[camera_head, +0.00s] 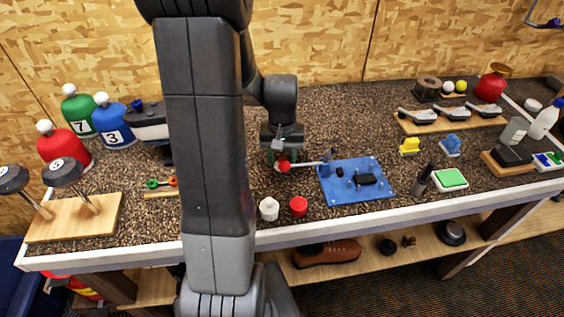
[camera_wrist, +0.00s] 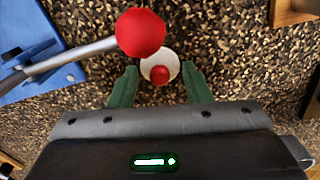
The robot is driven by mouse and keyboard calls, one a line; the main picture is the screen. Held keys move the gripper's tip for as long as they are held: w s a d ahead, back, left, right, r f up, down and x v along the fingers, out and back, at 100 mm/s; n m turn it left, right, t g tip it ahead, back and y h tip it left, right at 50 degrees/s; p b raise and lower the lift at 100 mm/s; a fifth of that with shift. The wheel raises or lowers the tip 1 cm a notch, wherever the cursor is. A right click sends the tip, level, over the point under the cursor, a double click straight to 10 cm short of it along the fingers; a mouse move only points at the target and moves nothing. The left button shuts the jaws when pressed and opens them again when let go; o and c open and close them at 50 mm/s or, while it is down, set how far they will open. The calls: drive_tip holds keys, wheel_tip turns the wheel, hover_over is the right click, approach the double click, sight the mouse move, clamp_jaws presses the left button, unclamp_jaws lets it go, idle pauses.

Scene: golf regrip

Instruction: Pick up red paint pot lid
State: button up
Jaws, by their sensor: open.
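My gripper (camera_wrist: 158,82) is open, with its two green fingers pointing down at the worktop. A white round piece with a small red centre (camera_wrist: 160,75) lies between and just beyond the fingertips in the wrist view. I cannot tell whether it is the red paint pot lid. The fingers do not appear to touch it. In the head view my gripper (camera_head: 283,160) is behind the red end of a rod. A red pot (camera_head: 299,207) and a white pot (camera_head: 269,209) stand near the bench's front edge.
A metal rod (camera_wrist: 70,60) with a rounded red end (camera_wrist: 140,33) reaches close to the white piece from the blue mat (camera_head: 340,190). Speckled worktop is bare behind the mat.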

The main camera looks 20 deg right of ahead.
drive_tip(key=shift+f, duration=0.1)
drive_tip(key=shift+c, duration=0.4)
clamp_jaws()
